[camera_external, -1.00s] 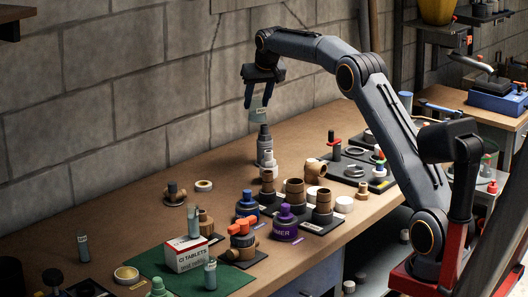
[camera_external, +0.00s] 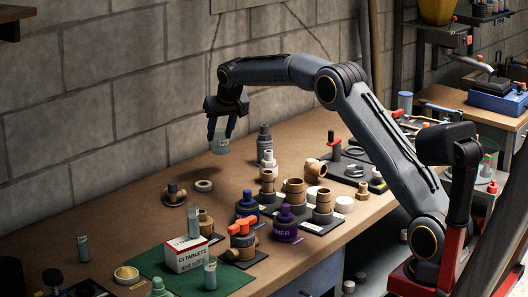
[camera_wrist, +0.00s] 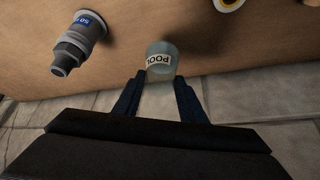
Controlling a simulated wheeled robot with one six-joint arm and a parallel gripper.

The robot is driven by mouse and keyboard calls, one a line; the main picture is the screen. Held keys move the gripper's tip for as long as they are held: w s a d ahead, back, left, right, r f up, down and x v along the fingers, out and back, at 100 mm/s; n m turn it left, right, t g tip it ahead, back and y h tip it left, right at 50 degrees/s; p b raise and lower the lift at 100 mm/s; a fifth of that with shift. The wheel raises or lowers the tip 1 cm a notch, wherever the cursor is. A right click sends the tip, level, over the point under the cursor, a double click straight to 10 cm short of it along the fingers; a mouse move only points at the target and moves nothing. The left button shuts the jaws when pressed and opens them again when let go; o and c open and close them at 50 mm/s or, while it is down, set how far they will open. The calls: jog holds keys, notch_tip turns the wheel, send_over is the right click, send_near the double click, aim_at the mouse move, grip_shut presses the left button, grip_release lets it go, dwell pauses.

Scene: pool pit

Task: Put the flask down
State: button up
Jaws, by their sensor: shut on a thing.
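The flask (camera_external: 220,144) is a pale grey-green, see-through vessel with a white label. My gripper (camera_external: 221,130) points down and is shut on the flask's upper part, near the wall side of the bench.
A grey bottle-like fitting (camera_external: 265,145) stands close to the right of the flask; it also shows in the wrist view (camera_wrist: 76,45). Bare bench lies left of the flask, along the block wall.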

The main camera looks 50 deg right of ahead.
aim_at(221, 151)
jog(key=shift+f+p, duration=0.5)
jog(key=shift+f, duration=2.85)
jog(key=shift+f, duration=0.1)
jog(key=o, duration=1.1)
jog(key=shift+c, duration=0.2)
jog(key=shift+r, duration=0.3)
jog(key=b+v, duration=0.1)
jog(key=v, duration=1)
jog(key=shift+s+r, duration=0.2)
jog(key=shift+r, duration=0.05)
jog(key=shift+a, duration=0.1)
